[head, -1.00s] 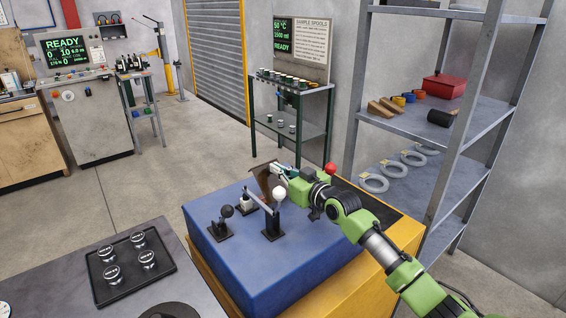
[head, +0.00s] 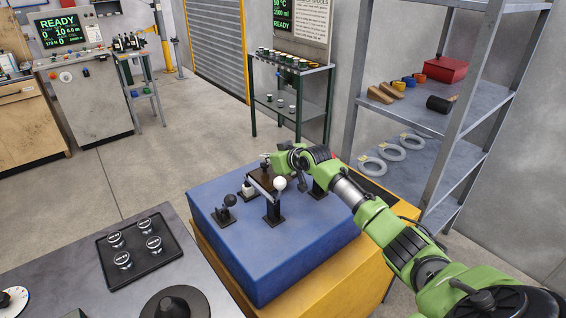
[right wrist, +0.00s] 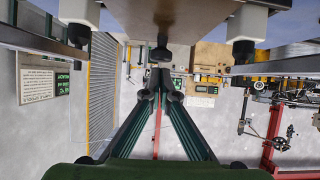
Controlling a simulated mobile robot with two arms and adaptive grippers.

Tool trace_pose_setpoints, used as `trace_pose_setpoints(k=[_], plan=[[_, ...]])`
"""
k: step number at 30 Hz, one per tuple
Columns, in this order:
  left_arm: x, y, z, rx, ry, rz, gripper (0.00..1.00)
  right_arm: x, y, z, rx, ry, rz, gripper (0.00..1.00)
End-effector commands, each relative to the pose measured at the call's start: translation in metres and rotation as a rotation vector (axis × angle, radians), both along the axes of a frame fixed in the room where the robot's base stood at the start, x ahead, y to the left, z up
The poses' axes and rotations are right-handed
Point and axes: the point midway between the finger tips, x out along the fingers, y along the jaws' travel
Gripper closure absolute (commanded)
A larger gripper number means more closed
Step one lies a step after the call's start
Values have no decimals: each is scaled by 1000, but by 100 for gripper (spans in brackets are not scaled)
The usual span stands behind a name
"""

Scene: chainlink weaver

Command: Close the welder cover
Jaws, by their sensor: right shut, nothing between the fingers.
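The welder (head: 243,239) is a blue block on a yellow base, with several black levers and posts on top. Its cover (head: 262,181) is a dark brown plate at the far side of the top, behind the white-knobbed lever (head: 279,184). It looks low and nearly flat; whether it is fully down I cannot tell. My right gripper (head: 267,161) is at the cover's far edge, shut and empty; any contact is unclear. In the right wrist view the shut fingers (right wrist: 160,72) point toward a brown plate along the top edge. My left gripper is not in view.
A grey table (head: 60,273) with a black tray (head: 165,262) of several round pieces is at the front left. A metal shelf rack (head: 432,112) stands close on the right of my arm. A spool stand (head: 292,101) is behind the welder. The floor on the left is clear.

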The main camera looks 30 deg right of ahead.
Motion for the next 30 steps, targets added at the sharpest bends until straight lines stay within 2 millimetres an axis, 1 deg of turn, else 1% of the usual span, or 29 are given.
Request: trace_pose_setpoints(k=[7, 22, 26, 30], plan=[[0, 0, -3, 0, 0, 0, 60, 2, 0, -3, 0, -2, 0, 100], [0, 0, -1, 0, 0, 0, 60, 2, 1, -1, 0, -2, 0, 100], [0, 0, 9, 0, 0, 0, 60, 3, 2, 11, 0, -3, 0, 100], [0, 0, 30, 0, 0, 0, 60, 5, 5, 34, 0, -3, 0, 100]])
